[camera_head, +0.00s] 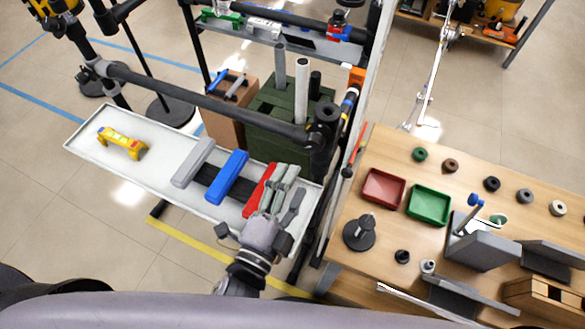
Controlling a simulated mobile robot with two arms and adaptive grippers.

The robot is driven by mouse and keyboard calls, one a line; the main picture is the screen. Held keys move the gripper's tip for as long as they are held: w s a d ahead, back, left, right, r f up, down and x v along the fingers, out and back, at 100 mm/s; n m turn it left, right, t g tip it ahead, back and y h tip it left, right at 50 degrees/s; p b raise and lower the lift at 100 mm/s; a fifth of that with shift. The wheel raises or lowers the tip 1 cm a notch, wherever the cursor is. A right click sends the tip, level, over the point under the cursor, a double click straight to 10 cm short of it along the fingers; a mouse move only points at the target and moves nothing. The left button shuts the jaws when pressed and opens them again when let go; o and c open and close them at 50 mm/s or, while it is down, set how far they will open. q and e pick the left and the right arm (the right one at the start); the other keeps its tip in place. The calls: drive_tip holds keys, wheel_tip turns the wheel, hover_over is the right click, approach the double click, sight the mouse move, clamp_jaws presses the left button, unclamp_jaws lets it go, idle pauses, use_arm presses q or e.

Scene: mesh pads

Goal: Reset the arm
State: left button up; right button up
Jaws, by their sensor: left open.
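My left gripper (284,184) hangs over the right end of a long white tray (92,154). Its fingers are apart and point away from me. A red block (258,190) lies just left of the fingers; I cannot tell whether they touch it. A blue block (227,177) and a grey block (194,163) lie further left on the tray. A yellow handle-shaped piece (122,142) sits near the tray's left end. A dark grey piece (293,207) shows to the right of the gripper. The gripper hides part of the tray. My right gripper is not in view.
Behind the tray stand a green crate (270,118) and a brown box (224,128), with a dark horizontal bar (200,98) above. A wooden table (385,150) at right holds a red tray (383,188), a green tray (428,205) and several rings.

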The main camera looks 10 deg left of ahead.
use_arm(q)
drive_tip(key=a+f+n+g+y, duration=0.6)
drive_tip(key=a+f+n, duration=0.35)
drive_tip(key=a, duration=0.35)
drive_tip(key=s+a+f+n+g, duration=0.1)
drive_tip(key=s+a+n+g, duration=0.15)
drive_tip(key=s+g, duration=0.2)
drive_tip(key=s+a+f+n+g, duration=0.2)
drive_tip(key=s+n+g, duration=0.15)
drive_tip(key=s, duration=0.25)
wheel_tip(320, 180, down, 25)
drive_tip(key=s+a+f+g, duration=0.2)
drive_tip(key=s+f, duration=1.5)
drive_tip(key=shift+s+a, duration=0.15)
drive_tip(key=shift+s, duration=0.25)
